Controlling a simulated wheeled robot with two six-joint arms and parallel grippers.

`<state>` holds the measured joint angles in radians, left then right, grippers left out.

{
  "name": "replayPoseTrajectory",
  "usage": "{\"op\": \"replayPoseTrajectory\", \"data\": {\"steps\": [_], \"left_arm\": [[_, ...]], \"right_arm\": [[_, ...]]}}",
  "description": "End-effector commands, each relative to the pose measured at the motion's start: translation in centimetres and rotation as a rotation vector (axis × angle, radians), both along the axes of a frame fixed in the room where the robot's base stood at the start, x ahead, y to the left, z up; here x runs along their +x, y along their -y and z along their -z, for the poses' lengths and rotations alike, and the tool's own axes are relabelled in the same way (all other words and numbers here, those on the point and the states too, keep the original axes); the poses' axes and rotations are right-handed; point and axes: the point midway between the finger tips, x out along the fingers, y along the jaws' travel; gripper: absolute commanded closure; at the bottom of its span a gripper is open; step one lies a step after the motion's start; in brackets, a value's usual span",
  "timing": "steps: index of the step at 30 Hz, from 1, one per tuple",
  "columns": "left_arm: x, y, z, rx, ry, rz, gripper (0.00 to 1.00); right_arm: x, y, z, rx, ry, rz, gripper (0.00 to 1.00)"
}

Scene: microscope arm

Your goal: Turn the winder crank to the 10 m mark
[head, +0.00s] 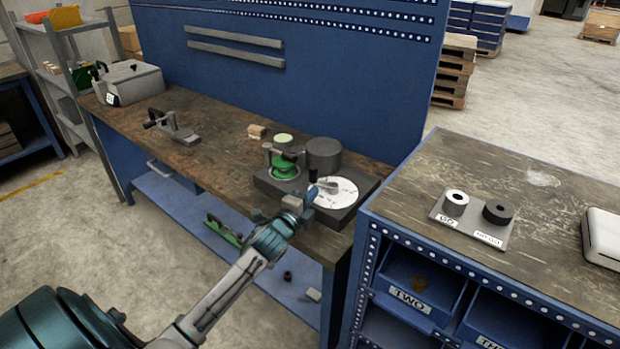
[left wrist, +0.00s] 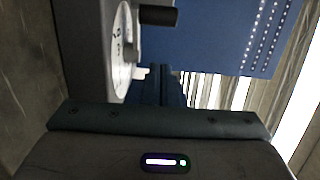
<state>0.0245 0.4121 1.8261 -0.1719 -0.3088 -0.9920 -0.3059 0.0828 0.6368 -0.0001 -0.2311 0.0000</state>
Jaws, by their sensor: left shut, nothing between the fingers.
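The winder stands on a dark base (head: 347,215) at the right end of the long workbench. Its white dial (head: 344,193) lies face up and also shows edge-on in the left wrist view (left wrist: 120,52). The crank has a black knob, seen in the left wrist view (left wrist: 158,16) on a grey arm (left wrist: 133,32). My left gripper (head: 311,194) is at the dial's near left edge in the head view. Its dark fingers (left wrist: 160,82) are together and empty, with the knob apart from them. The dial's marks are too small to read. My right gripper is not in view.
A green spool (head: 285,168) and a grey cylinder (head: 323,153) stand on the winder's base. A small wooden block (head: 257,131), a grey clamp-like tool (head: 175,126) and a grey box (head: 130,82) are farther left. A second bench (head: 450,160) stands close at right.

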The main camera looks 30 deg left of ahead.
Motion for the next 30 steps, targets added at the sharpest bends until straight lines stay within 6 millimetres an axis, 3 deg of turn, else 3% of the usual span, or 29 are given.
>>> {"op": "replayPoseTrajectory", "data": {"steps": [3,9,25,30], "left_arm": [[2.5,-0.2,-0.4,-0.004,0.001,-0.001,1.0],[4.2,-2.4,-0.2,0.003,-0.001,-0.001,1.0],[4.8,-3.2,0.0,0.002,0.0,0.0,1.0],[4.9,-3.2,-0.4,0.001,0.0,0.0,1.0]], "right_arm": [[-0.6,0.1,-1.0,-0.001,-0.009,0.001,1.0],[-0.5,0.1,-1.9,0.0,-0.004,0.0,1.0],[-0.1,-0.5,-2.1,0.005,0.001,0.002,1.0],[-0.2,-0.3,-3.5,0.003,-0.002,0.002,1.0]]}}
